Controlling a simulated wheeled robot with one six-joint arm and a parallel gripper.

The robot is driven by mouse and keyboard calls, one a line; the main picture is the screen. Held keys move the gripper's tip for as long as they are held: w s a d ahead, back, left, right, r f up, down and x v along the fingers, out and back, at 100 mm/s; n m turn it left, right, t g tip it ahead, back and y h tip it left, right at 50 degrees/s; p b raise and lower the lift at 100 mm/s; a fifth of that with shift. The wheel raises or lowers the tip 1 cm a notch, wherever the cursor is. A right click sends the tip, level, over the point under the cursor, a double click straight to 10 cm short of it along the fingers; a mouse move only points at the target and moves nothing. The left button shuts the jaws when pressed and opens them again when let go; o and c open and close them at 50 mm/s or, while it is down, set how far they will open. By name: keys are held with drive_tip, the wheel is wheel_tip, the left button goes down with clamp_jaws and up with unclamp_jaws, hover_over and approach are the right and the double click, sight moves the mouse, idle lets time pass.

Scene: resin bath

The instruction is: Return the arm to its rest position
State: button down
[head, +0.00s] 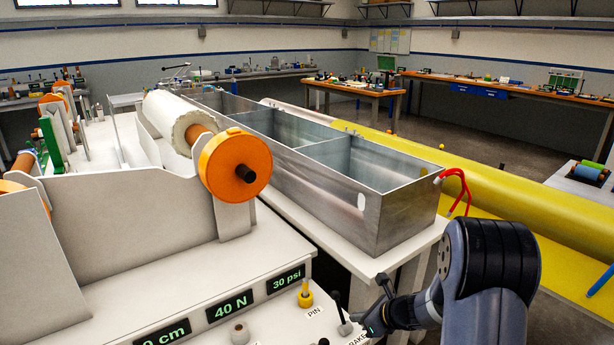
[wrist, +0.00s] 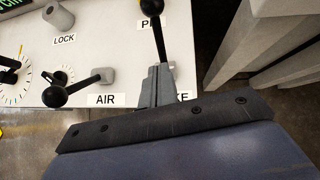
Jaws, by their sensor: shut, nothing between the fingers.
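My gripper (wrist: 160,75) shows in the wrist view as grey fingers, closed with nothing between them. It is over the panel beside the brake lever (wrist: 156,38), whose black knob points up in the picture. The fingers partly cover the BRAKE label. I cannot tell whether they touch the lever. In the head view my arm comes in from the bottom right, bent low, with its end just right of the brake lever (head: 344,326).
The control panel carries a yellow pin knob (head: 305,294), an AIR lever (wrist: 75,88) and a LOCK knob (wrist: 58,17). A metal bath (head: 385,205) stands behind on a white bench. An orange-flanged roll (head: 232,168) is at left. A yellow roll (head: 480,178) lies right.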

drive_tip(key=shift+s+d+f+t+b, duration=0.2)
drive_tip(key=shift+f+t+b, duration=0.15)
drive_tip(key=shift+b, duration=0.8)
drive_tip(key=shift+s+d+r+y+b, duration=0.1)
drive_tip(key=shift+s+y+b, duration=0.1)
drive_tip(key=shift+y+b, duration=0.4)
drive_tip(key=shift+w+r+p, duration=0.1)
drive_tip(key=shift+r+p, duration=0.1)
drive_tip(key=shift+p, duration=0.2)
